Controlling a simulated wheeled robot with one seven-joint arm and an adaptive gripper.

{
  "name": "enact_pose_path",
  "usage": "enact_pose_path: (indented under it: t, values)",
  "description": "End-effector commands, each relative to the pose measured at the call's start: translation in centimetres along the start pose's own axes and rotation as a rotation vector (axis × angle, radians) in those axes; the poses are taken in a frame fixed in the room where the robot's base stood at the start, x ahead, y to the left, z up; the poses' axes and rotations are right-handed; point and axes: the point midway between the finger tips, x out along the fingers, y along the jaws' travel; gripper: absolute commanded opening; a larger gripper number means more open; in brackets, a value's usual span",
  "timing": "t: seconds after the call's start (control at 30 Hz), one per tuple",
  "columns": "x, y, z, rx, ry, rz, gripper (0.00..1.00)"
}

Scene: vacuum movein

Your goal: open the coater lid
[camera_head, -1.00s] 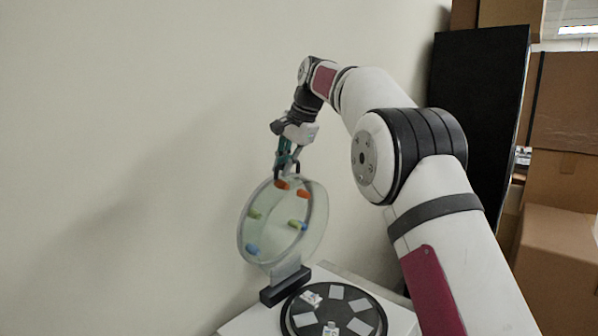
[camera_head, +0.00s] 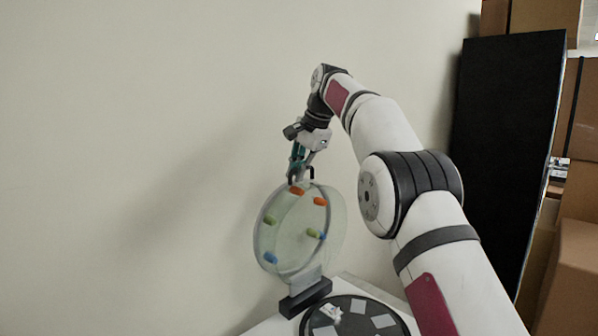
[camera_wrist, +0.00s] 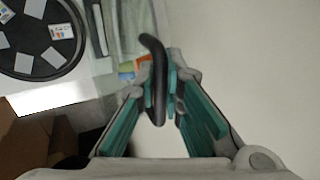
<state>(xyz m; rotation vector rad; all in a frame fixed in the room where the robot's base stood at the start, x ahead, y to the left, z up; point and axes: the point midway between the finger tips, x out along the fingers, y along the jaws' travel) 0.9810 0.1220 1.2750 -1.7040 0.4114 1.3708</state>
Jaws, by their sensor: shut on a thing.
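The coater lid (camera_head: 290,245) is a clear round cover with orange, green and blue pegs. It stands raised, nearly upright, on a black hinge block (camera_head: 305,298) at the back of the white coater (camera_head: 352,282). The coater's dark round plate (camera_head: 350,312) lies uncovered in front of it. My gripper (camera_head: 299,176) is at the lid's top edge. In the wrist view my gripper (camera_wrist: 165,95) is shut on the lid's black handle (camera_wrist: 157,65), with a teal-lined finger on each side. The lid itself is mostly hidden there.
The dark plate (camera_wrist: 40,38) holds several pale squares and small white pieces. A plain wall (camera_head: 120,150) stands close behind the lid. A tall black panel (camera_head: 505,150) and cardboard boxes (camera_head: 570,275) stand at the right.

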Motion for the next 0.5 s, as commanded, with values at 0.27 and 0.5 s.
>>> enact_pose_path:
  t: [0.27,0.5]
  values:
    - [0.04,0.02,0.02,0.001,-0.001,0.001,0.18]
    - [-0.30,-0.02,-0.02,0.000,0.000,0.000,0.18]
